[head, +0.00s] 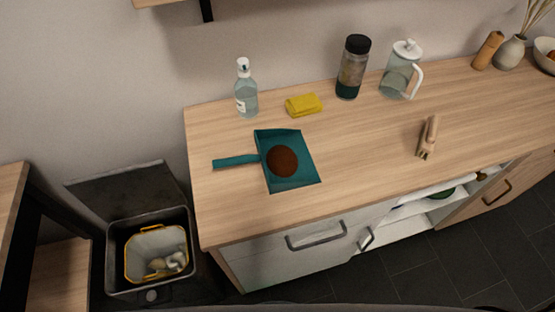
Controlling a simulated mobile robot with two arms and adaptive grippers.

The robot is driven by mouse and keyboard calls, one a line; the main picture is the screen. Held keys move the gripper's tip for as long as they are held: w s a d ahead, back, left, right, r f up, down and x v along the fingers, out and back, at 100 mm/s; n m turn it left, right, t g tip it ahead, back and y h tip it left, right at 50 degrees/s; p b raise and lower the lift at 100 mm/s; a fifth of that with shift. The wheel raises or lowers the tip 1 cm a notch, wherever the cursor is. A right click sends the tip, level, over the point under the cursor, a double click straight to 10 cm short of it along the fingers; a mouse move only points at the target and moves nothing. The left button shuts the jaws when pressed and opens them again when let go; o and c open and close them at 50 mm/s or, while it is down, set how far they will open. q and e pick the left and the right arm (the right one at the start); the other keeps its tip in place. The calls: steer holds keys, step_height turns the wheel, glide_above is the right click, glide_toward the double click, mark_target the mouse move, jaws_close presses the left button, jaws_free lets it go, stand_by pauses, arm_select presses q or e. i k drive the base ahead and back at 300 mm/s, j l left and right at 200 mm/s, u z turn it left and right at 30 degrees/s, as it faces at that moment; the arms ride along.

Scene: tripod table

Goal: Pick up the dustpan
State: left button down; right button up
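A teal dustpan (301,173) lies flat on the wooden counter near its left end. Its handle (236,161) points left, toward the counter's left edge. A round pile of brown material (282,161) sits in the pan. Neither of my grippers shows in the head view, so nothing is seen touching the dustpan.
Behind the dustpan on the counter (370,150) are a clear bottle (246,95), a yellow cloth (303,105), a dark-lidded jar (352,70) and a glass pitcher (399,75). A wooden hand-shaped object (428,138) lies right. An open bin (113,262) stands below left.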

mark_target(287, 164)
steer(key=k+l+u, duration=0.15)
steer(key=u, duration=1.35)
steer(key=k, duration=1.3)
